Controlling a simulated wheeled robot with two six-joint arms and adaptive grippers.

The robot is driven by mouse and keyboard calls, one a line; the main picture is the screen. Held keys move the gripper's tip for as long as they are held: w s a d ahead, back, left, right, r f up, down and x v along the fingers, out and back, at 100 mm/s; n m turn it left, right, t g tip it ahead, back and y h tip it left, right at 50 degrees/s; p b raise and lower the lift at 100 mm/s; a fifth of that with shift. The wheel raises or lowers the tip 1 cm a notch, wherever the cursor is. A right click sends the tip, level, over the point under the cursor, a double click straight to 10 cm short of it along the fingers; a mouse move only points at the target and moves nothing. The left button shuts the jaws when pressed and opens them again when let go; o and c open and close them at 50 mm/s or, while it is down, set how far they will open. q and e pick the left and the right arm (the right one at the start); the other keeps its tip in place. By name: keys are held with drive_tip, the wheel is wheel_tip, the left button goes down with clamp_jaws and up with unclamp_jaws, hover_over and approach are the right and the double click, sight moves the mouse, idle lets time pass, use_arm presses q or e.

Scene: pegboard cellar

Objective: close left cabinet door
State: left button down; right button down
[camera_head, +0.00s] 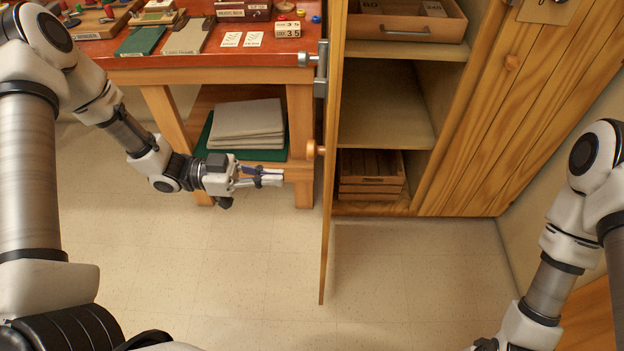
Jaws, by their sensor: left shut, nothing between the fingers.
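The left cabinet door (329,200) is a wooden panel standing open, seen nearly edge-on and pointing toward me. A round wooden knob (312,150) and a metal latch (320,68) show on its left-facing side. The cabinet's shelves (385,100) are exposed to the right of it. My left gripper (279,177) is shut and empty, to the left of the door and apart from it in the picture, a little below the knob.
A red-topped workbench (190,70) with boxes and cards stands behind my left arm. Its lower shelf holds grey folded sheets (247,123). The cabinet holds a drawer (408,22) and a slatted crate (370,175). The right cabinet door (530,110) looks closed. The tiled floor in front is clear.

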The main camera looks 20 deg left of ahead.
use_arm(q)
drive_tip(key=x, duration=0.7)
drive_tip(key=shift+d, duration=0.25)
drive_tip(key=shift+w+f, duration=0.1)
drive_tip(key=shift+d, duration=0.1)
